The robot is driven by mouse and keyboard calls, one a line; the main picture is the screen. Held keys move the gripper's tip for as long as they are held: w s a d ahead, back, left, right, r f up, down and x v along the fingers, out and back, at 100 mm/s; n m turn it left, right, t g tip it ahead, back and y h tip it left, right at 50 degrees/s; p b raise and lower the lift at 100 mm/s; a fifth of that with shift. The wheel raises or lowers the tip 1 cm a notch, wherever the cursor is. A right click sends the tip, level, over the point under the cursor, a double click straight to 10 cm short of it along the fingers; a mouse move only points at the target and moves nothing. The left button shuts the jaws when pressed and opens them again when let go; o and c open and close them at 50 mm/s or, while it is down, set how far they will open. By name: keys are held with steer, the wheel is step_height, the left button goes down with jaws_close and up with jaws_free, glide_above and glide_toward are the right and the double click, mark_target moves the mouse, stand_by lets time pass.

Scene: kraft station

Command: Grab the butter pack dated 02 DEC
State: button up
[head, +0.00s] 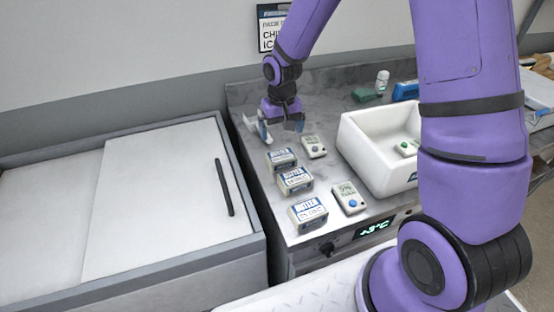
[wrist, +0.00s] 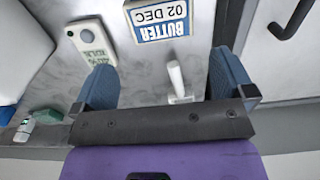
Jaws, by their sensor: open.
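In the wrist view, a butter pack (wrist: 158,20) with a blue and white label reads "BUTTER 02 DEC". It lies at the top edge, partly cut off, beyond my open, empty fingers (wrist: 163,62). In the head view, my gripper (head: 283,122) hangs over the back of the counter, behind a row of three butter packs. The far pack (head: 281,160) is closest to it and appears to be the 02 DEC one. The middle pack (head: 294,181) and the near pack (head: 308,214) stand in front; their dates are too small to read surely.
A white thermometer-like device (head: 313,147) lies right of the far pack, also in the wrist view (wrist: 92,40). Another (head: 349,197) lies near the front. A white bin (head: 375,165) stands right. A white-handled tool (wrist: 177,80) lies under my fingers. A chest lid (head: 160,190) is left.

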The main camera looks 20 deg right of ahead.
mark_target(281, 155)
steer(key=f, duration=1)
steer(key=shift+s, duration=0.25)
steer(key=shift+c, duration=0.2)
steer(key=c, duration=0.7)
